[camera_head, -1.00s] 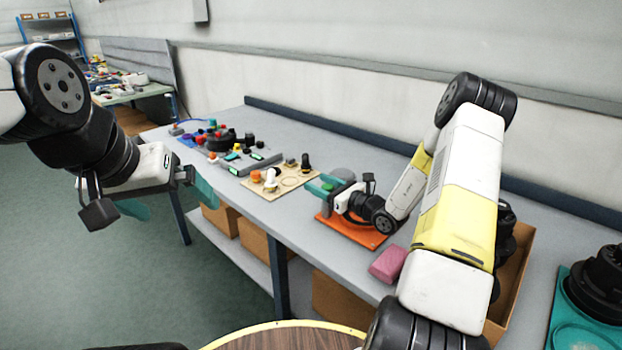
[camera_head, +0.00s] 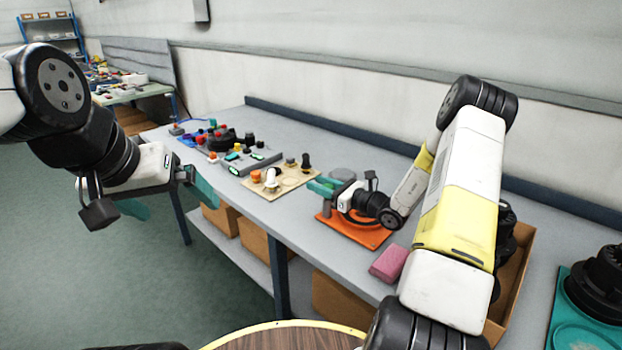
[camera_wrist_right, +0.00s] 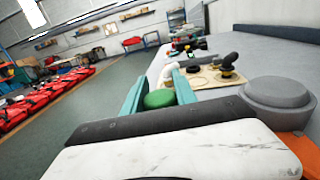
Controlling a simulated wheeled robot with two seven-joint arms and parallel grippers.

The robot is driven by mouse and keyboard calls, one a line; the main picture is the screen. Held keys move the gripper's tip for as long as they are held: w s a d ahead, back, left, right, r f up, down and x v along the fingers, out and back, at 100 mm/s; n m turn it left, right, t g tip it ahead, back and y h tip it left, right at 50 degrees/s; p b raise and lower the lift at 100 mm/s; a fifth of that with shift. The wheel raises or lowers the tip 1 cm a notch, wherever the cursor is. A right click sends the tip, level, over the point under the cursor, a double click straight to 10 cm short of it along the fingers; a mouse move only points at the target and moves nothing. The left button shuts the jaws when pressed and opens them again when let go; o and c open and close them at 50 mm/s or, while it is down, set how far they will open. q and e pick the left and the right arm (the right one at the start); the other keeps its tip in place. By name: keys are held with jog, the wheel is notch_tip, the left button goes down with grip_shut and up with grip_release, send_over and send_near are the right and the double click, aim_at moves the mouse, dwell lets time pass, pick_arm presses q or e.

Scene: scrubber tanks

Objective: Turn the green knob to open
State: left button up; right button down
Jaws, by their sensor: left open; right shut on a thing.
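The green knob (camera_wrist_right: 159,99) shows in the right wrist view as a round green cap between the two teal fingers of my right gripper (camera_wrist_right: 158,92). The gripper is shut on it. In the head view my right gripper (camera_head: 324,188) is at the left side of an orange base plate (camera_head: 365,238) on the bench, and its fingers largely hide the knob. A grey round cap (camera_wrist_right: 278,93) stands beside the gripper in the right wrist view. My left gripper (camera_head: 165,200) is open and empty, in the air left of the bench.
A beige board (camera_head: 300,181) with small fittings lies left of the orange plate. A grey panel (camera_head: 262,164) with knobs is beyond it. A pink block (camera_head: 389,263) lies near the front edge, with a cardboard box (camera_head: 512,283) and a teal plate (camera_head: 568,305) further right.

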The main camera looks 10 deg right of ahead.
jog(key=shift+s+a+n+g+y, duration=0.1)
jog(key=shift+s+n+g+y, duration=0.55)
jog(key=shift+n+g, duration=1.9)
jog(key=shift+s+a+n+g+y, duration=0.25)
jog(key=shift+n+g+y, duration=0.95)
jog(key=shift+g, duration=2.25)
jog(key=shift+s+n+g+y, duration=0.35)
jog(key=shift+s+n+g, duration=0.25)
jog(key=shift+n+g, duration=2.15)
jog(key=shift+g, duration=0.55)
jog(key=c, duration=1)
grip_release()
jog(key=shift+d, duration=0.1)
